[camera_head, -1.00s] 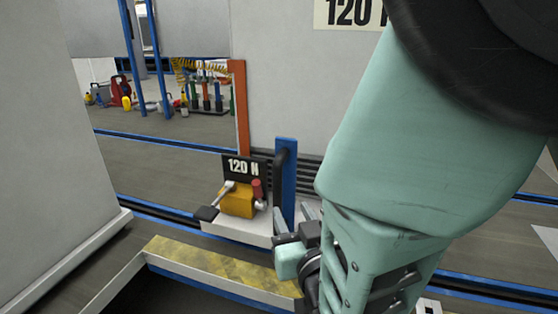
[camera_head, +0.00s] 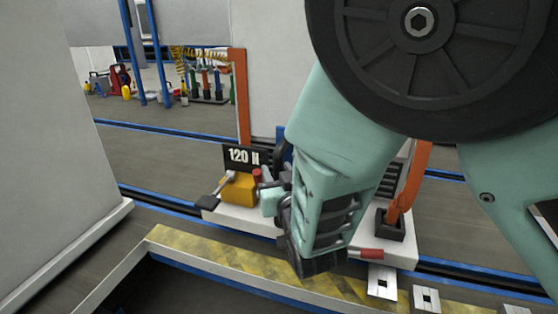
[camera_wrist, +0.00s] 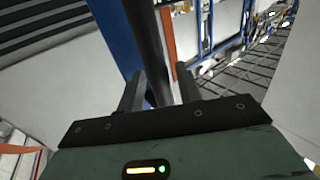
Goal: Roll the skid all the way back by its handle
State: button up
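The skid (camera_head: 235,219) is a low white platform with a "120 N" sign, a yellow block and orange posts, standing on the floor rails in the head view. Its handle is a dark upright bar (camera_wrist: 147,45) beside a blue post (camera_wrist: 117,35) in the wrist view. In the head view my arm hides the handle and most of the blue post. My gripper (camera_wrist: 160,88) is open, and the dark bar shows between its two fingers. I see no clear contact of either finger with the bar.
A yellow-black striped edge (camera_head: 220,262) borders a dark recess in front. A grey panel (camera_head: 50,150) stands at left. Blue-edged rails (camera_head: 160,205) run across the floor. An orange post (camera_head: 412,180) and a red-tipped lever (camera_head: 370,254) are right of my wrist.

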grip_shut()
jog(key=w+a, duration=0.3)
jog(key=a, duration=1)
jog(key=shift+w, duration=0.35)
jog(key=shift+f, duration=0.1)
jog(key=shift+o, duration=1.2)
grip_release()
jog(key=shift+d, duration=0.1)
jog(key=v, duration=1.7)
jog(key=shift+s, duration=0.2)
